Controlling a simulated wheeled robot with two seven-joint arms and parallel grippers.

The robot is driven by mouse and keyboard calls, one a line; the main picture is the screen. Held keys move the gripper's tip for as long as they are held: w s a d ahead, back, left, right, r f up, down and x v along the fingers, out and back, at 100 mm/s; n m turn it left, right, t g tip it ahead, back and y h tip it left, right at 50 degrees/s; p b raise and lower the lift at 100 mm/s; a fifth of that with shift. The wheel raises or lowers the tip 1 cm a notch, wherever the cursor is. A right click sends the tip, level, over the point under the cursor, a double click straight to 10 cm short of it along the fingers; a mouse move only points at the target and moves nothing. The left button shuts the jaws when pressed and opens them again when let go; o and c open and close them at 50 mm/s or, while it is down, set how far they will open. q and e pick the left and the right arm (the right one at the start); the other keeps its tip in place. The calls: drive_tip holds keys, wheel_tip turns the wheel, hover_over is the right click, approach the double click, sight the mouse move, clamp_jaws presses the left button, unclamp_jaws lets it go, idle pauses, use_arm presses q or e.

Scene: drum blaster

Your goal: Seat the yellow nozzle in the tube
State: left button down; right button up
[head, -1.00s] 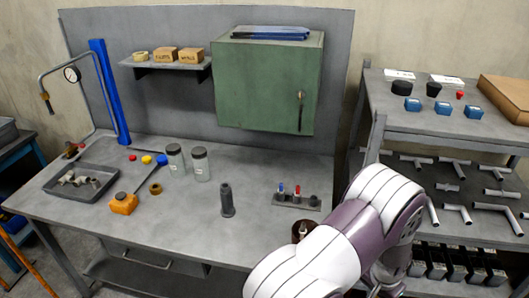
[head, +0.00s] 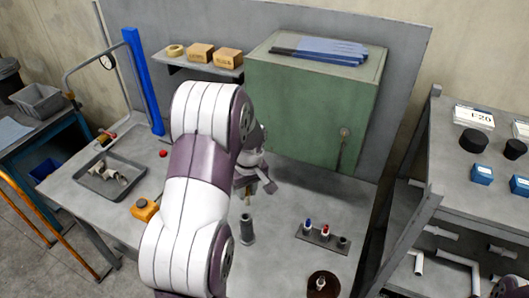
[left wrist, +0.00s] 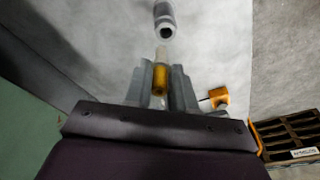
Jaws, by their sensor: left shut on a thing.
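The tube (head: 246,228) is a dark grey, ribbed cylinder standing upright on the workbench, left of the small rack. It also shows in the left wrist view (left wrist: 165,18) at the top, with its dark open end facing the camera. My left gripper (head: 250,192) hangs above and close to the tube. In the left wrist view my left gripper (left wrist: 160,70) is shut on the yellow nozzle (left wrist: 160,80), whose pale tip points toward the tube. A small gap shows between nozzle and tube there. The nozzle cannot be made out in the head view. My right gripper is out of view.
A rack (head: 323,238) with red, blue and dark pieces stands right of the tube. An orange box (head: 145,210) and a grey tray (head: 112,178) are on the left.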

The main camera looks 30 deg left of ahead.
use_arm(q)
drive_tip(key=shift+w+a+r, duration=0.2)
drive_tip(key=shift+a+r, duration=0.15)
drive_tip(key=shift+s+f+b, duration=0.25)
drive_tip(key=shift+s+b, duration=0.25)
drive_tip(key=shift+s, duration=0.15)
drive_tip(key=f+b, duration=0.2)
drive_tip(key=f, duration=0.1)
drive_tip(key=f+b, duration=0.1)
drive_tip(key=f, duration=0.1)
drive_tip(key=shift+w+b, duration=0.3)
drive_tip(key=shift+b, duration=0.1)
drive_tip(key=shift+s+f, duration=0.2)
drive_tip(key=shift+s, duration=0.05)
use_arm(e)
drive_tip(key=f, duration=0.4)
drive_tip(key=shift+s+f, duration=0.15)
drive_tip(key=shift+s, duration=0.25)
use_arm(q)
drive_tip(key=shift+w, duration=0.1)
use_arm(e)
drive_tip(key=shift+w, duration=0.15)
use_arm(q)
drive_tip(key=shift+d, duration=0.1)
drive_tip(key=shift+f, duration=0.15)
